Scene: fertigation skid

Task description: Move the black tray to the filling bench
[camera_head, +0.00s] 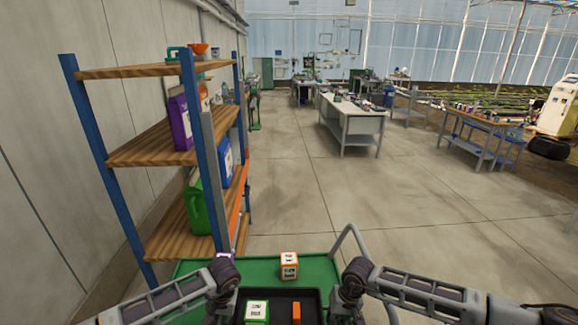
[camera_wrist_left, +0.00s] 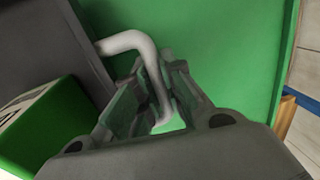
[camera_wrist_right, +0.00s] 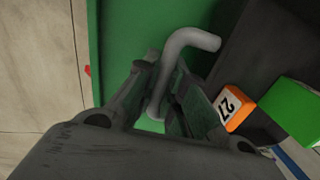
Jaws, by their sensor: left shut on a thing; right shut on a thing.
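The black tray (camera_head: 278,309) is at the bottom middle of the head view, directly in front of me. It holds a green box with a white label (camera_head: 257,311) and a small orange box (camera_head: 296,313). My left gripper (camera_wrist_left: 150,95) is shut on the grey bent handle (camera_wrist_left: 128,41) at the tray's left side. My right gripper (camera_wrist_right: 160,92) is shut on the matching handle (camera_wrist_right: 190,38) at its right side. Whether the tray rests on the green surface or hangs above it, I cannot tell. Which bench is the filling bench is not clear.
A green-topped cart (camera_head: 318,270) with a grey rail (camera_head: 352,236) is under and beyond the tray, carrying a white-and-orange box (camera_head: 289,266). A blue-and-wood shelf (camera_head: 150,150) with containers stands close at left. A white bench (camera_head: 350,112) and a wooden bench (camera_head: 480,120) stand farther off. Open floor lies between.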

